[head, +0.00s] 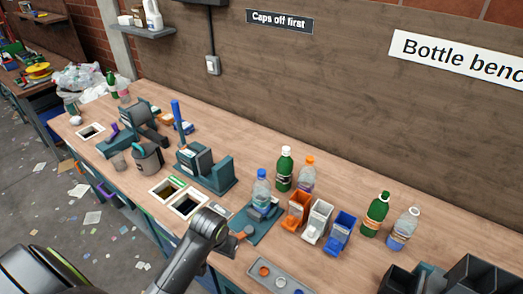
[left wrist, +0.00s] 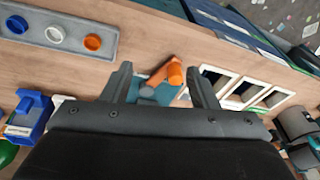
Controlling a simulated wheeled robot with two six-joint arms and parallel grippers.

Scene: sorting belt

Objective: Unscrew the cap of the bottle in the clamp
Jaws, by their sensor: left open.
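A clear bottle (head: 261,196) with a blue cap (head: 262,173) stands upright in the teal clamp (head: 262,223) on the bench. The clamp's orange handle (head: 240,235) sticks out toward the front. My left gripper (left wrist: 158,70) is open and empty in the left wrist view. The orange handle (left wrist: 166,74) and part of the teal clamp base (left wrist: 150,92) show between and beyond its fingers. The bottle cannot be made out in that view; the gripper body covers much of it. In the head view my left arm reaches in front of the clamp, and its fingers are not clear. My right gripper is not in view.
Orange (head: 298,210), white (head: 317,220) and blue (head: 341,232) bins stand right of the clamp. Green and clear bottles stand behind and beyond them. A grey tray (head: 280,278) with caps lies at the front. Framed openings (head: 187,205) are left of the clamp.

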